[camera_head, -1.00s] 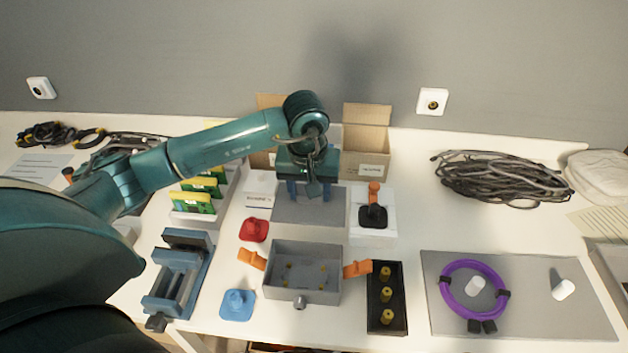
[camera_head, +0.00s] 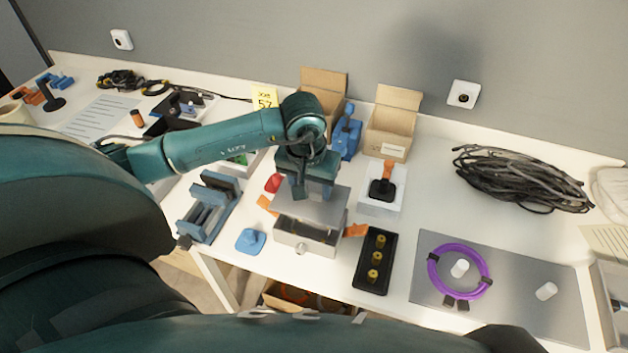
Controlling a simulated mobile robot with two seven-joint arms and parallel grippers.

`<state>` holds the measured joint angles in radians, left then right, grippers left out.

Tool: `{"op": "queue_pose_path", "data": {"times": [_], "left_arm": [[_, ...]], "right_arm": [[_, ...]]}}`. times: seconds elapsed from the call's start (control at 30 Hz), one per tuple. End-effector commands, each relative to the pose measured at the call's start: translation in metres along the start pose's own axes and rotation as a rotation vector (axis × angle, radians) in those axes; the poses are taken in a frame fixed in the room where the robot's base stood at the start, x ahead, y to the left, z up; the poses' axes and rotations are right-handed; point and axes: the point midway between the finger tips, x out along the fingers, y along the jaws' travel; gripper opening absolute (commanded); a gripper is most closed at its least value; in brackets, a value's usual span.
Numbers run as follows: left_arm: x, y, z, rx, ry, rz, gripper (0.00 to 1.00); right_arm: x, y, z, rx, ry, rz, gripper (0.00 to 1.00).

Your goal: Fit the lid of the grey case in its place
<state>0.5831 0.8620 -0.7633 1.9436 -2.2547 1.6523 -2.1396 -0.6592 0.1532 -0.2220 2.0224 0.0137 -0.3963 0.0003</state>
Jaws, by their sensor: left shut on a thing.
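The grey case (camera_head: 310,242) is an open-topped box near the front of the table, with a round knob on its front wall and orange clips at its sides. Its lid (camera_head: 319,206) is a flat grey plate. My left gripper (camera_head: 311,191) is shut on the lid from above and holds it over the back part of the case. The lid looks raised above the rim, and the front of the case's inside shows below it. I cannot tell whether the lid touches the case at the back. My right gripper is not in view.
A black tray with yellow pegs (camera_head: 373,262) stands right of the case. A blue knobbed piece (camera_head: 251,241) and a blue vise (camera_head: 209,208) are at left. A white block with a black-and-orange part (camera_head: 383,188) is behind right. Open cartons (camera_head: 394,123) stand at the back.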

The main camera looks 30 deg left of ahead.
Motion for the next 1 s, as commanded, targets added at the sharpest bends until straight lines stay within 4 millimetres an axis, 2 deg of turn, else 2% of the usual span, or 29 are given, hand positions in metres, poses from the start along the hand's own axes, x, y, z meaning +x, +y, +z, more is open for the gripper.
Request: {"op": "queue_pose_path", "data": {"times": [0.27, 0.67, 0.73, 1.0], "left_arm": [[0.011, 0.000, 0.002, 0.000, 0.000, 0.001, 0.25], [0.049, 0.000, 0.008, 0.000, -0.001, 0.001, 0.25], [0.045, 0.000, 0.007, 0.001, 0.002, 0.001, 0.25], [0.048, 0.000, 0.007, 0.001, 0.001, 0.000, 0.25]], "right_arm": [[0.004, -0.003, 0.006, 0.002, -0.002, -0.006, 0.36], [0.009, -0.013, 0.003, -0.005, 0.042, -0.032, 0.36], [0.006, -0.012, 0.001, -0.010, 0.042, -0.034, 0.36], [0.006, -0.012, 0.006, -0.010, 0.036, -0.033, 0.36]]}}
